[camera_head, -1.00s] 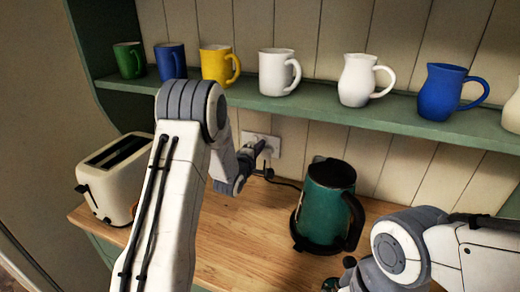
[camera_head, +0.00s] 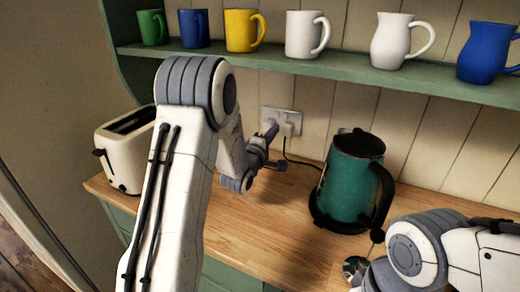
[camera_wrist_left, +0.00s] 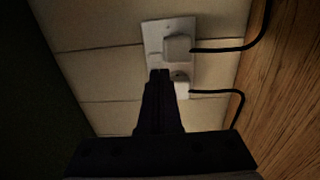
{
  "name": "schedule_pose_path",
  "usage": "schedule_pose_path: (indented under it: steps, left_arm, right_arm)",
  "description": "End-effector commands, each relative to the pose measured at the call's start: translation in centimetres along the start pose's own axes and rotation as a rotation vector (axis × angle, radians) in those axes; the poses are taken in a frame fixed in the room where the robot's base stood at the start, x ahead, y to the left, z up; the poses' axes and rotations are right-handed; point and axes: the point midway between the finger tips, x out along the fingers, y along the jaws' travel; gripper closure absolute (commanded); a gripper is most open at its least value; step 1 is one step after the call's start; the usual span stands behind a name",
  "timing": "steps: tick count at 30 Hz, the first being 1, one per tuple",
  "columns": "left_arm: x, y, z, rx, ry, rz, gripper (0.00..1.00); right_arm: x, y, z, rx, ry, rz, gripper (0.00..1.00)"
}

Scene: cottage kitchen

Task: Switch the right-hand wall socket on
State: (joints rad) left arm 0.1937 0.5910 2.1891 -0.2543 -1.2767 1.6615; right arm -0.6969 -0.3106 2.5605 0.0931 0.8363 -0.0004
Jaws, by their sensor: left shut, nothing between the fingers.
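The white double wall socket (camera_head: 288,119) is on the panelled wall above the worktop, below the shelf. In the left wrist view the socket plate (camera_wrist_left: 153,32) appears turned sideways, with two plugs and black cables. The plug nearer the top of that view (camera_wrist_left: 177,45) is the right-hand one. My left gripper (camera_head: 271,133) is shut and empty in front of the plate's left part. In the wrist view its tips (camera_wrist_left: 160,73) overlap the plate beside the lower plug (camera_wrist_left: 182,82); contact cannot be told. The switches are not clear.
A green kettle (camera_head: 347,180) stands on the wooden worktop (camera_head: 255,225) right of the socket, its cable behind. A cream toaster (camera_head: 128,158) stands at left. A green shelf (camera_head: 345,68) with several mugs runs above the socket. The front worktop middle is clear.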

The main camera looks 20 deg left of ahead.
Motion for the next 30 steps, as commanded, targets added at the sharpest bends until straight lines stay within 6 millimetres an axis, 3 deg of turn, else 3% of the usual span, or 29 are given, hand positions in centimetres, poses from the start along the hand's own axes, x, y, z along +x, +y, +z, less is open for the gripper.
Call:
schedule_pose_path:
  steps: [6,12,30]
  left_arm:
    - [-5.0,-0.4,0.3,-0.001,-0.003,-0.001,1.00]
    - [-7.7,-0.3,0.4,0.000,-0.004,0.000,1.00]
    - [-8.4,-0.2,0.4,0.000,-0.005,-0.001,1.00]
  right_arm:
    - [1.4,0.1,0.1,0.000,0.000,0.000,0.50]
    - [1.8,0.1,0.1,0.000,0.000,0.000,0.50]
    - [1.8,0.1,0.1,0.000,0.000,0.000,0.50]
